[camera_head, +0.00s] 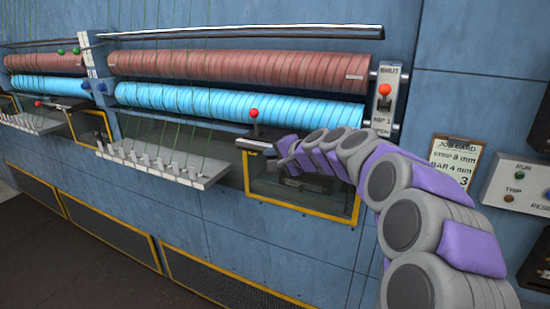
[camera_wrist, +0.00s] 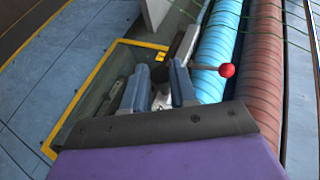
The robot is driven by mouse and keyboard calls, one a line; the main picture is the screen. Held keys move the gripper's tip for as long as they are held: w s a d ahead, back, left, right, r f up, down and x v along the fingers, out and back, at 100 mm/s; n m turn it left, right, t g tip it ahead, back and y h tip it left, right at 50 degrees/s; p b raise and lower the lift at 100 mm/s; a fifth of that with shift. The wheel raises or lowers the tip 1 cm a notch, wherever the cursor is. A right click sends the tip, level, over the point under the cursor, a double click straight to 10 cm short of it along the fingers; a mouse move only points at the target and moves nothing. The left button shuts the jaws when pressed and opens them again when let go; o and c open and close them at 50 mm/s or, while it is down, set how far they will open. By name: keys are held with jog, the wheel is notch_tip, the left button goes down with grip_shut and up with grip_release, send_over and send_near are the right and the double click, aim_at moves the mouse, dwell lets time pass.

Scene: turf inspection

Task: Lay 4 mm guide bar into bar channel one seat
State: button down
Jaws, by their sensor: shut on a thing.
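My gripper (camera_head: 284,150) is at the right end of the bar channel bracket (camera_head: 253,144), below the blue roller. In the wrist view its two grey fingers (camera_wrist: 157,88) are close together, with a small grey metal piece (camera_wrist: 162,98) between them. I take this piece for the guide bar; most of it is hidden and its thickness cannot be told. The channel's dark and pale end (camera_wrist: 184,44) lies just beyond the fingertips. A lever with a red knob (camera_head: 254,113) stands above the bracket; the knob (camera_wrist: 227,70) also shows right of the fingers.
A yellow-edged opening (camera_head: 302,205) lies under my gripper. Blue (camera_head: 230,103) and brown (camera_head: 240,66) rollers run above. A white guide rail (camera_head: 160,165) juts out left.

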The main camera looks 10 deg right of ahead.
jog(key=shift+a, duration=0.5)
jog(key=shift+d, duration=0.1)
jog(key=shift+d, duration=0.6)
jog(key=shift+a, duration=0.25)
jog(key=shift+w, duration=0.2)
jog(key=shift+w+d+r, duration=0.1)
jog(key=shift+w+d, duration=0.45)
jog(key=shift+d, duration=0.15)
jog(key=shift+w+d, duration=0.1)
jog(key=shift+w, duration=0.35)
jog(key=shift+w+d+p, duration=0.4)
jog(key=shift+w+d, duration=0.05)
jog(key=shift+w, duration=0.05)
